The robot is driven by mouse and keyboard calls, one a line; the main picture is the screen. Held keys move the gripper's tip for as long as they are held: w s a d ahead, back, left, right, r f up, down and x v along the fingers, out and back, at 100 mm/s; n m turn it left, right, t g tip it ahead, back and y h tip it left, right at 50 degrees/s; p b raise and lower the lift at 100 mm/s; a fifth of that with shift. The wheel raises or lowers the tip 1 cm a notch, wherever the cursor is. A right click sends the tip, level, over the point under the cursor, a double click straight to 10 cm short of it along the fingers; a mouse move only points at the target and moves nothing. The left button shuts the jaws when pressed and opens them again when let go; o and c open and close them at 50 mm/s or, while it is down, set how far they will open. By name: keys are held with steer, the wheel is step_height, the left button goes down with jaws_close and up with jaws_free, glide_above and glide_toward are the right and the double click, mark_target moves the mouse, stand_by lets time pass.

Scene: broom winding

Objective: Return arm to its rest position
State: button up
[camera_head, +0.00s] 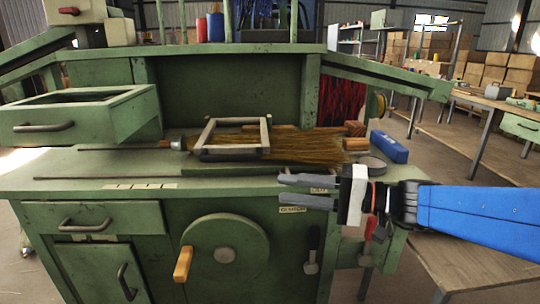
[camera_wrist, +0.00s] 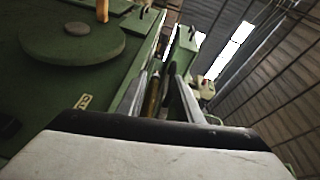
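My gripper (camera_head: 308,191) is at the right front of the green bench, near the bench top's front edge. Its two fingers point left and stand apart, with nothing seen between them. My blue arm reaches in from the right edge of the head view. In the wrist view, the fingers of my gripper (camera_wrist: 168,98) are also apart, with the bench side beyond them. Behind my gripper, a bundle of brown bristles (camera_head: 305,147) lies on the green bench (camera_head: 100,185), partly under a pale square frame (camera_head: 233,153).
A handwheel (camera_head: 222,253) with a wooden handle (camera_head: 183,264) is on the bench front. A blue block (camera_head: 389,147) and a round grey tin (camera_head: 373,166) are at the bench's right end. An open drawer (camera_head: 75,117) juts out at left. A wooden table (camera_head: 480,264) stands at lower right.

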steer(key=s+d+f+n+g+h, duration=0.2)
steer(key=s+d+f+g+h, duration=0.2)
steer(key=s+f+h, duration=0.6)
steer(key=s+d+f+t+h, duration=0.1)
steer(key=d+f+h, duration=0.2)
steer(key=d, duration=0.4)
steer(key=s+d+f+t+h, duration=0.1)
steer(key=d+f+h, duration=0.2)
steer(key=d, duration=0.5)
steer(key=shift+s+f, duration=0.25)
steer(key=shift+s, duration=0.15)
